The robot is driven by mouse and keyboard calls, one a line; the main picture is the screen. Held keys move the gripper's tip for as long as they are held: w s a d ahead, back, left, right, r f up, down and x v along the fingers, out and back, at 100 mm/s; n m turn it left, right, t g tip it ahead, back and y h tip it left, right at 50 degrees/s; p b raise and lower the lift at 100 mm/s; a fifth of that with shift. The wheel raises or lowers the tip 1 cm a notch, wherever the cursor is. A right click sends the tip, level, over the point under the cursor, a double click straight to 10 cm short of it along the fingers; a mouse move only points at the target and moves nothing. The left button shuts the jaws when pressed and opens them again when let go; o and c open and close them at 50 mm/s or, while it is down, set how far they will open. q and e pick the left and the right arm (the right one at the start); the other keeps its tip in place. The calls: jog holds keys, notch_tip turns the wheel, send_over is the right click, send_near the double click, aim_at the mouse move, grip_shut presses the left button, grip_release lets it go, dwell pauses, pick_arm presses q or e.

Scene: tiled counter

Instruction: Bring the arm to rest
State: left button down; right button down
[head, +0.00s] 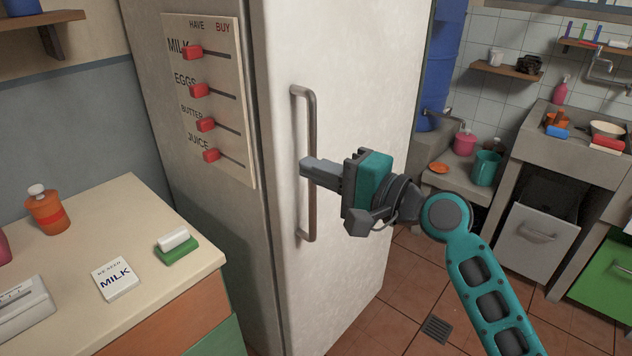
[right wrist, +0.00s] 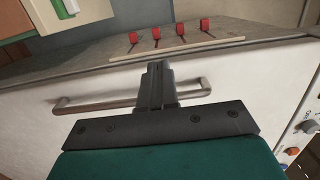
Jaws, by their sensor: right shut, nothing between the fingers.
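My right gripper (head: 308,168) is in front of the white fridge (head: 350,50), its fingertips pointing left across the fridge's long metal handle (head: 311,210). Its fingers are shut with nothing between them. In the right wrist view the shut fingers (right wrist: 156,70) overlap the handle (right wrist: 90,102) in the picture; I cannot tell whether they touch it. My right arm (head: 485,285) reaches in from the lower right. My left gripper is not in view.
A slider board (head: 215,110) with several red knobs is on the fridge's side. The counter (head: 130,200) at left holds a MILK card (head: 116,279), a green-and-white block (head: 176,247) and an orange bottle (head: 47,211). A sink counter (head: 560,130) stands at right. Tiled floor (head: 390,310) is open between.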

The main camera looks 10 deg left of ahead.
jog(key=s+d+f+t+h, duration=0.2)
jog(key=s+d+f+h, duration=0.15)
jog(key=d+f, duration=0.45)
jog(key=s+d+f+t+h, duration=0.25)
jog(key=d+f+h, duration=0.2)
jog(key=f, duration=0.65)
jog(key=s+d+f+n+h, duration=0.6)
jog(key=s+d+f+n, duration=0.1)
jog(key=s+d+f, duration=0.6)
jog(key=d+f, duration=0.1)
jog(key=d, duration=0.1)
jog(key=shift+s+d+f+h, duration=0.25)
jog(key=shift+d+f+h, duration=0.05)
jog(key=shift+d+f, duration=0.1)
jog(key=c, duration=1.9)
grip_release()
jog(key=shift+a+g, duration=0.1)
jog(key=shift+g, duration=0.15)
